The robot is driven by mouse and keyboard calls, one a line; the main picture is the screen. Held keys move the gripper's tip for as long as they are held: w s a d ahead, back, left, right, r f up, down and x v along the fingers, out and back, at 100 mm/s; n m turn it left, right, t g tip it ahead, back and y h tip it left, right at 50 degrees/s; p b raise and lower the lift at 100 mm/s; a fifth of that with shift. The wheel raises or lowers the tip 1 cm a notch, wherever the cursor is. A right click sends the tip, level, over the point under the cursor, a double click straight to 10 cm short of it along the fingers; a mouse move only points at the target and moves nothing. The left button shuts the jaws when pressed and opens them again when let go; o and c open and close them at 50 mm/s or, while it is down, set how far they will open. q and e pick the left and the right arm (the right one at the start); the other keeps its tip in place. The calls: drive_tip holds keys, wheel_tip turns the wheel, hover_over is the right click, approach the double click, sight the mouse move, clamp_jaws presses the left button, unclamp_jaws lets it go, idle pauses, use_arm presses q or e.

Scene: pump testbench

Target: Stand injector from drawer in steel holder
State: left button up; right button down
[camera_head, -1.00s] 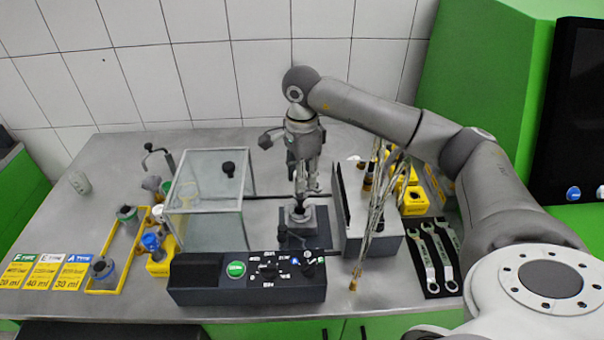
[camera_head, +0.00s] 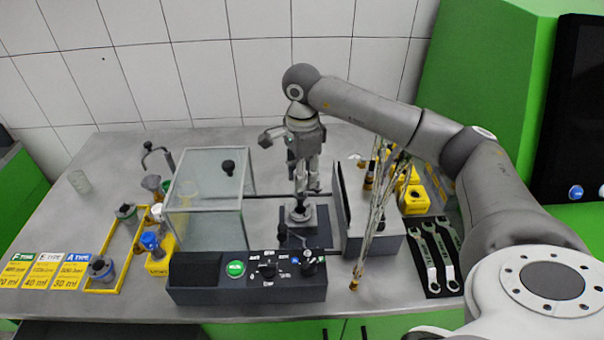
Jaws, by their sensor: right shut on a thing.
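My right gripper (camera_head: 304,178) points straight down in the middle of the bench, shut on a slim grey part that looks like the injector. The fingers hide most of the part. Its lower end is directly over or in the steel holder (camera_head: 298,214), a small metal holder on a dark square base. I cannot tell from this angle whether the part touches the holder or is seated in it. My left gripper is not in view. The drawer's inside does not show.
A glass box (camera_head: 205,215) stands left of the holder, and a black control panel (camera_head: 248,282) in front. A grey block with thin metal pipes (camera_head: 372,225) is close on the right. Wrenches (camera_head: 437,255) lie further right. Yellow trays with cups (camera_head: 118,258) are at left.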

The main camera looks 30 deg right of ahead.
drive_tip(key=shift+f, duration=0.2)
drive_tip(key=shift+f+b, duration=1.1)
drive_tip(key=shift+f, duration=0.05)
drive_tip(key=shift+f, duration=0.3)
drive_tip(key=shift+f+b, duration=0.6)
drive_tip(key=shift+b, duration=0.15)
drive_tip(key=shift+f+b, duration=0.35)
drive_tip(key=shift+f, duration=0.1)
idle(0.6)
drive_tip(key=c, duration=1.1)
unclamp_jaws()
